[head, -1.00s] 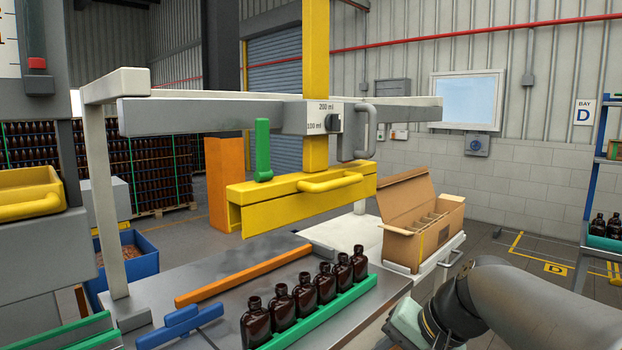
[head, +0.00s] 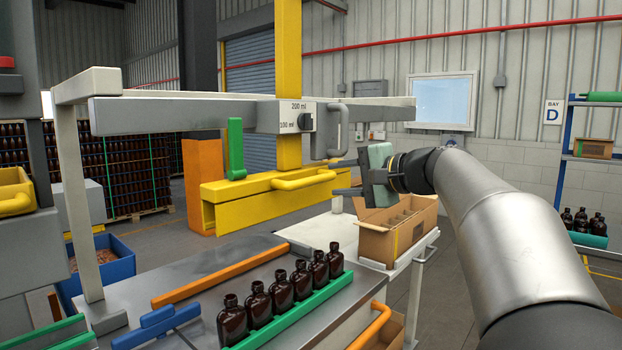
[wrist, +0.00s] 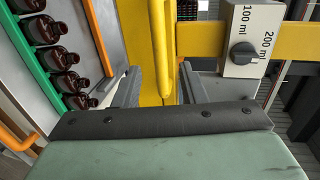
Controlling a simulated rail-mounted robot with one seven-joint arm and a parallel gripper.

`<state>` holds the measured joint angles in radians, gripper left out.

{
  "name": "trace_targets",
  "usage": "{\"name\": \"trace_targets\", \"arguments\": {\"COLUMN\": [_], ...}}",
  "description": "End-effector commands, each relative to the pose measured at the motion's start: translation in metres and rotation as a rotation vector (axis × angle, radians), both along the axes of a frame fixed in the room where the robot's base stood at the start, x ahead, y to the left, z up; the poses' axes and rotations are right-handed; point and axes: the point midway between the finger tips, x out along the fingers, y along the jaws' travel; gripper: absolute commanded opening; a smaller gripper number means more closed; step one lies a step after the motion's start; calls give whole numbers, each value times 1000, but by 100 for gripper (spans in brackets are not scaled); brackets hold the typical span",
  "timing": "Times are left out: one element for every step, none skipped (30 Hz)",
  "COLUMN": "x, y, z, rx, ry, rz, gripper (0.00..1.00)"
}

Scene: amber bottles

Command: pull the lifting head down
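The lifting head is a long yellow housing (head: 240,205) under a yellow upright post (head: 288,60), above the bench. A yellow bar handle (head: 300,180) runs along its front; it also shows in the wrist view (wrist: 163,45). A green lever (head: 235,150) stands on the head's left part. My gripper (head: 334,177) is at the handle's right end, fingers one above the other. In the wrist view my gripper (wrist: 159,88) is open, and the handle appears between the fingers with a gap on both sides. I cannot tell how deep the handle sits between them.
Several amber bottles (head: 257,303) stand in a row along a green rail (head: 290,318) on the bench. A grey crossbeam (head: 185,115) carries a dial (head: 305,122) marked 100 ml and 200 ml. An open carton (head: 400,243) stands at right, below my gripper.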

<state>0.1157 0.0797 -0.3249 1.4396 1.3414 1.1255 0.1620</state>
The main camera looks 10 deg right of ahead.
Motion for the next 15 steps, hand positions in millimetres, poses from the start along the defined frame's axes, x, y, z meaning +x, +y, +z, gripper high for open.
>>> {"name": "trace_targets", "arguments": {"x": [9,15,21,26,31,36,40,44,48,51,54,57,59,61,62], "y": [8,12,18,21,24,29,32,35,38,40,42,45,46,48,49], "z": [-1,-3,-4,-6,-7,-8,-9,-10,-12,-13,-13,-14,-15,-16,-16], "rx": [0,-1,-1,-1,-2,-2,-1,-1,-1,-1,-1,-2,-2,-2,-2], "ry": [3,3,1,1,1,1,1,0,2,2,2,1,1,1,1], "rz": [5,4,4,4,3,3,3,2,2,2,1,1,1,1,1], "gripper": [38,38,38,38,38,38,38,38,38,38,38,38,38,38,38]}}
